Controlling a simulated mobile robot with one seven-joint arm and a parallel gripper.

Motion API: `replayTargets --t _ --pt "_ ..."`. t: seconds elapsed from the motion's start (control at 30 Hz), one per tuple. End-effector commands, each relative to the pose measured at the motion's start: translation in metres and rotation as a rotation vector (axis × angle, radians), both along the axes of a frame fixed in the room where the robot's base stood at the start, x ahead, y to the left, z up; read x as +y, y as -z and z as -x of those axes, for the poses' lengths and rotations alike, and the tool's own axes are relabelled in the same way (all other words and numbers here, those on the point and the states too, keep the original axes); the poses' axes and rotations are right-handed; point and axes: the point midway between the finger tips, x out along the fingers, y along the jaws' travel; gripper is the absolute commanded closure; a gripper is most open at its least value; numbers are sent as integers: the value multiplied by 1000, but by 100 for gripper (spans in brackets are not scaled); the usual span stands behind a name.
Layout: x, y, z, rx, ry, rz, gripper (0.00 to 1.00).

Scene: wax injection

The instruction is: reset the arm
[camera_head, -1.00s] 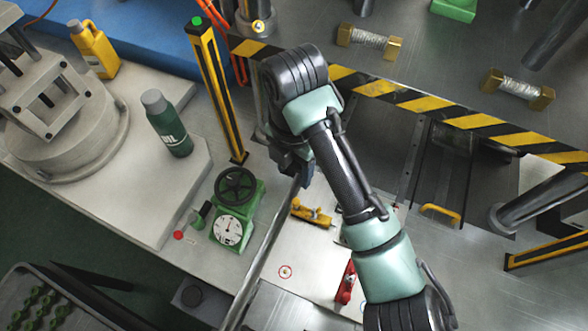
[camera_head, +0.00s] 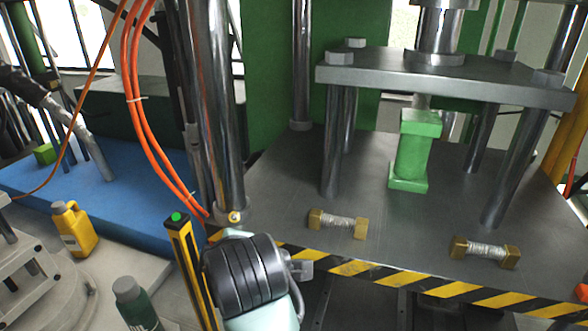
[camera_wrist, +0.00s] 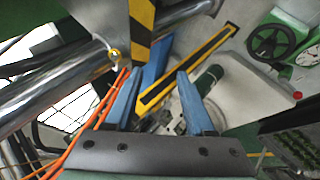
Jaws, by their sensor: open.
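My arm (camera_head: 245,275) shows at the bottom of the head view, its black ribbed joint beside a yellow and black post. My gripper's jaws are hidden or out of frame there. In the wrist view my gripper (camera_wrist: 160,76) has its two blue fingers wide apart, with nothing held between them. A striped bar, a dark green bottle and part of a pale surface show beyond the fingers.
The yellow and black post (camera_head: 190,270) stands close to my arm. Orange hoses (camera_head: 145,110) hang behind it. The press table holds a green block (camera_head: 413,155) and two brass-ended spools (camera_head: 338,222) (camera_head: 485,252). A yellow jug (camera_head: 74,228) and green bottle (camera_head: 135,305) stand left.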

Motion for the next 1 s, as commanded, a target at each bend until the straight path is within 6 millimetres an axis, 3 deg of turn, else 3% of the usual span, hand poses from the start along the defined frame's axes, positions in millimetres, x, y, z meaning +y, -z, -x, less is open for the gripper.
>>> replayTargets --t 0.07,0.2,0.47,0.67,0.8,0.9,1.0 --pt "-3 -32 -8 -76 175 -208 46" --pt "-31 -83 -14 -197 459 -576 46" --pt "-105 -148 5 -396 800 -1157 46" --pt "-107 -268 36 -707 587 -1317 46" --pt "-107 -340 78 -913 423 -1401 46" --pt "-107 -375 107 -1025 329 -1443 46" --pt "-107 -394 125 -1092 271 -1466 46"
